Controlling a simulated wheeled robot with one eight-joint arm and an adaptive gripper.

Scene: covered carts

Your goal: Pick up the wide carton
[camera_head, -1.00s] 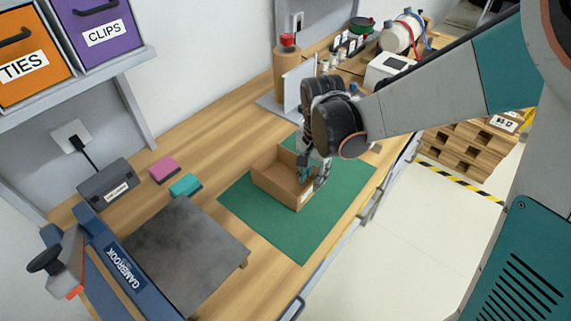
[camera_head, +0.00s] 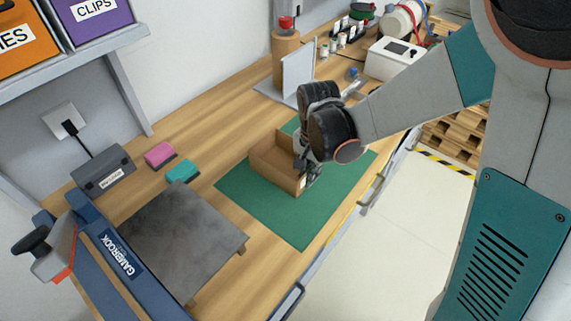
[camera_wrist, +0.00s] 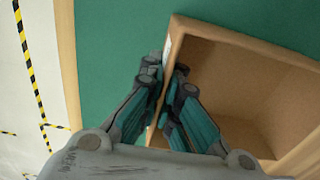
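The wide carton (camera_head: 273,179) is an open-topped brown cardboard box. It stands upright on the green mat (camera_head: 297,224). My gripper (camera_head: 306,172) is at the carton's right-hand wall in the head view, pointing down. In the wrist view, the fingers of my gripper (camera_wrist: 165,78) straddle one wall of the carton (camera_wrist: 245,82), one finger outside and one inside, closed onto it. The carton's inside looks empty where it shows. My wrist hides part of its back right side in the head view.
A dark plate (camera_head: 180,240), a blue GAMBROOK tool (camera_head: 118,255), and pink (camera_head: 159,154) and teal (camera_head: 183,170) blocks lie left. A brown cylinder (camera_head: 286,62) and upright white panel (camera_head: 299,70) stand behind. The bench's front edge is right of the mat.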

